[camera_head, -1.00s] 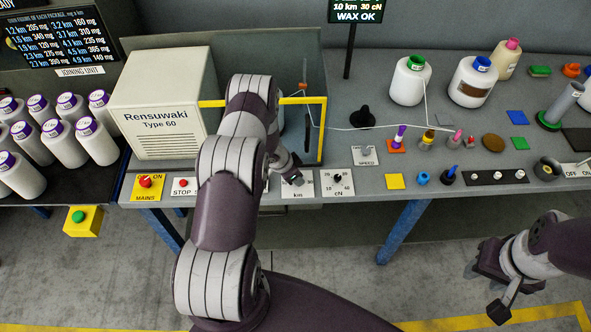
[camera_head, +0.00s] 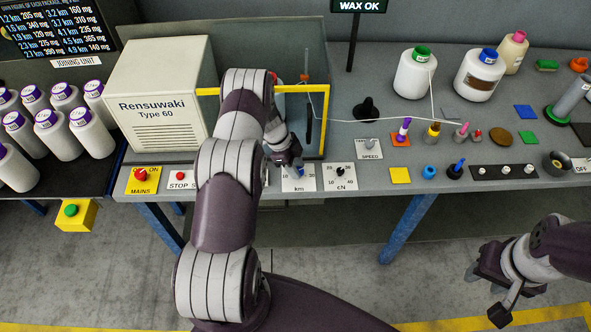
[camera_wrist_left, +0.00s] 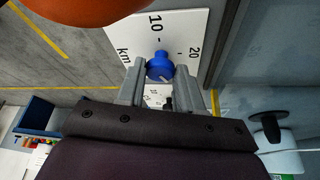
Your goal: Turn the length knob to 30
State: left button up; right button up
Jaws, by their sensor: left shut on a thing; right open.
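The white km plate (camera_head: 299,180) sits on the front edge of the bench, with marks 10 and 30 showing beside my gripper. In the left wrist view the plate (camera_wrist_left: 190,28) shows 10, 20 and "km". The blue length knob (camera_wrist_left: 158,66) stands on it between my two left fingers. My left gripper (camera_head: 296,166) is shut on the knob; it also shows in the left wrist view (camera_wrist_left: 160,82). A pale line shows on the knob, but I cannot tell for sure which number it points to. My right gripper (camera_head: 487,287) is open and empty, off the bench at the lower right.
The cN dial (camera_head: 340,177) is close to the right of the km plate, with the SPEED switch (camera_head: 369,148) behind it. The STOP button (camera_head: 181,181) and red MAINS switch (camera_head: 141,174) are to the left. A yellow frame (camera_head: 324,120) stands behind my left gripper.

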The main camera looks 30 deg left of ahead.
pick_arm(q)
jog(key=shift+m, duration=0.5)
jog(key=o, duration=1)
jog(key=shift+o, duration=0.2)
